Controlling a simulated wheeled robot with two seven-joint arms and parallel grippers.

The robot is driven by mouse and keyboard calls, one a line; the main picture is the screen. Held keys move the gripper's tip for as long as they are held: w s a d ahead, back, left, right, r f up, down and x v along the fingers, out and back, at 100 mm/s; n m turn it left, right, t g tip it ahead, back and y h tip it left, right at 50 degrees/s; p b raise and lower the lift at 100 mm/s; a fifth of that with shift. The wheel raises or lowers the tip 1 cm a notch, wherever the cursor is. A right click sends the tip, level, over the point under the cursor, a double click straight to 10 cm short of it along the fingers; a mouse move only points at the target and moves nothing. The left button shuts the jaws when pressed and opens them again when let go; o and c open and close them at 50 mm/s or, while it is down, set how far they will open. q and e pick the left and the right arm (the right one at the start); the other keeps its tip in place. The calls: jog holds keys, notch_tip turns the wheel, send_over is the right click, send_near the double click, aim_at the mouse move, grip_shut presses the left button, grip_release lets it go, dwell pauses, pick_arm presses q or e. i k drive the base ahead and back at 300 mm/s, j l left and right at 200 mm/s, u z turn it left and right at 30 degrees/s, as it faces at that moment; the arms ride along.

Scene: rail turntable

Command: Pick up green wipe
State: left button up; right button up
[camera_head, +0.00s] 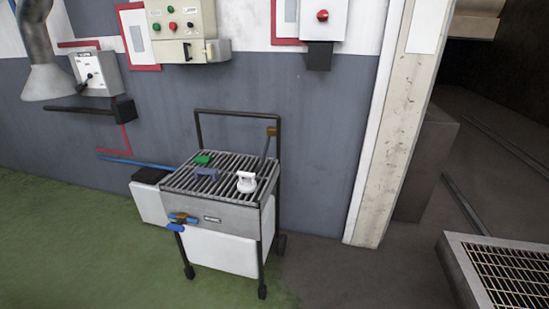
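A small green wipe (203,159) lies on the slatted top of a wheeled cart (212,213), near its back left part. A blue-grey block-like item (206,173) lies just in front of it, and a white rounded item (246,182) stands to the right on the same slats. The green wipe is small in the picture, and nothing covers it. Neither of my grippers shows in the head view.
The cart stands against a grey wall with control boxes (182,25) above. A blue-handled valve (181,221) sticks out at its front left. A pale pillar (395,125) stands to the right, and a metal grating (515,275) is at the lower right. Green floor (80,240) in front-left is clear.

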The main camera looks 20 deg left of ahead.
aim_at(199, 159)
jog(key=j+z, duration=0.35)
jog(key=j, duration=0.15)
jog(key=j+z, duration=0.3)
jog(key=j, duration=0.2)
jog(key=j+z, duration=0.35)
jog(key=j, duration=0.15)
jog(key=k+j+z, duration=0.1)
jog(key=j+z, duration=0.2)
jog(key=j, duration=0.2)
jog(key=k+j+z, duration=0.15)
jog(key=j+z, duration=0.2)
jog(key=j, duration=0.1)
